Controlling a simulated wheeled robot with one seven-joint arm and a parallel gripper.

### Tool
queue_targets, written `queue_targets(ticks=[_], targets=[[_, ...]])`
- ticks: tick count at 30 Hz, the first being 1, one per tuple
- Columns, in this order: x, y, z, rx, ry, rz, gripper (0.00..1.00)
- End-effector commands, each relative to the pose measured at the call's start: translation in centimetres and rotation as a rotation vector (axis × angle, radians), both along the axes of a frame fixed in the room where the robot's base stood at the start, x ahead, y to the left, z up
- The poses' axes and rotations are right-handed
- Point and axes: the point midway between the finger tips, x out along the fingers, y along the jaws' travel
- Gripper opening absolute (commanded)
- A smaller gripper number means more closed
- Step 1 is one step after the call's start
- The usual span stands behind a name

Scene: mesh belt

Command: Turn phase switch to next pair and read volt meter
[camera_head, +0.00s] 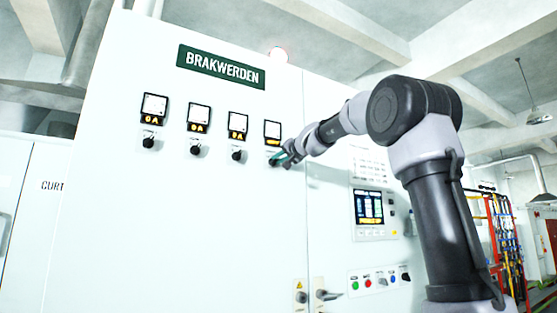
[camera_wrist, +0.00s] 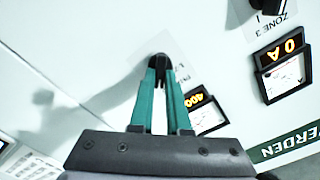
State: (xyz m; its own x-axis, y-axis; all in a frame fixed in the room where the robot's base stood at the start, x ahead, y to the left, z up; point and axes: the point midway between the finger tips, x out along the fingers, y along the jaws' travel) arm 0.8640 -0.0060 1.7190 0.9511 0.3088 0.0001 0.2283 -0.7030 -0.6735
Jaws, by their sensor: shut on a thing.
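The phase switch (camera_wrist: 160,62) is a small black knob on the white cabinet front. In the wrist view it sits between the tips of my gripper (camera_wrist: 160,72), whose teal fingers are shut on it. The fingers hide much of the knob, so its pointer is hard to tell. The volt meter (camera_wrist: 207,118) beside it shows orange digits that look like 400, partly hidden by a finger. In the head view the volt meter (camera_head: 272,130) is the rightmost of the row, with my gripper (camera_head: 278,158) at the knob below it. Small print by the knob is unreadable.
Three ammeters with black knobs stand to the left, such as the Zone 3 ammeter (camera_wrist: 285,70) reading 0 A and its knob (camera_head: 237,155). A lit screen (camera_head: 369,207), a button row (camera_head: 380,280) and a door handle (camera_head: 328,295) lie lower right.

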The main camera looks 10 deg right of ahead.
Motion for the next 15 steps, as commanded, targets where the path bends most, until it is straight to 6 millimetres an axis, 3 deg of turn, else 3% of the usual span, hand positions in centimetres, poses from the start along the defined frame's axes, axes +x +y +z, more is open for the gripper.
queue_targets(ticks=[12,13,15], targets=[[0.02,-0.05,-0.06,0.061,0.02,-0.001,0.0],[0.02,-0.05,-0.06,0.061,0.02,-0.001,0.26],[0.03,-0.05,-0.06,0.061,0.02,-0.001,0.45]])
